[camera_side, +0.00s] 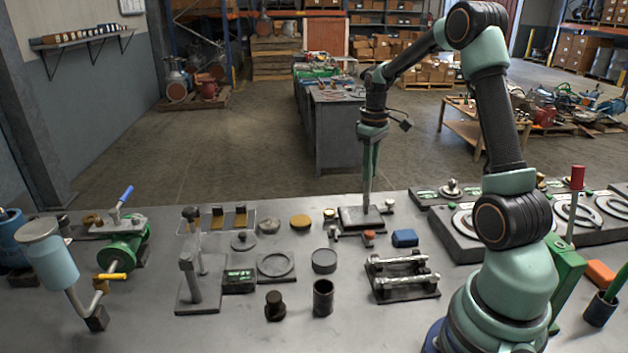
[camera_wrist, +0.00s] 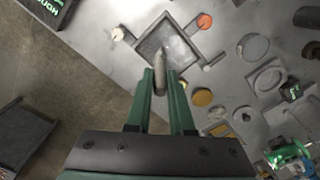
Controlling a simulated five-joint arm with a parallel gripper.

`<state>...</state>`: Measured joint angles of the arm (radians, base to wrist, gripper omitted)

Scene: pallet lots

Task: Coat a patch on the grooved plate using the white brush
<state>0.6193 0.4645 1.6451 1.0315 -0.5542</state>
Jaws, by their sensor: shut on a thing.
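My gripper (camera_side: 368,178) points straight down over the dark square plate (camera_side: 350,222) in the side view. It is shut on a slim pale brush, and the brush (camera_side: 367,198) hangs nearly upright with its lower end at the plate. I cannot tell whether it touches. In the wrist view, the green fingers of my gripper (camera_wrist: 160,75) pinch the whitish-grey brush (camera_wrist: 160,58). Its far end lies over the plate (camera_wrist: 146,48), which shows a lighter, cloudy area (camera_wrist: 181,46) on its dark face. The grooves are too small to make out.
An orange-topped piece (camera_side: 369,235) and a white knob (camera_side: 390,204) stand close to the plate. A blue block (camera_side: 405,238), a yellow disc (camera_side: 300,221) and a rack with metal rods (camera_side: 405,279) are near.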

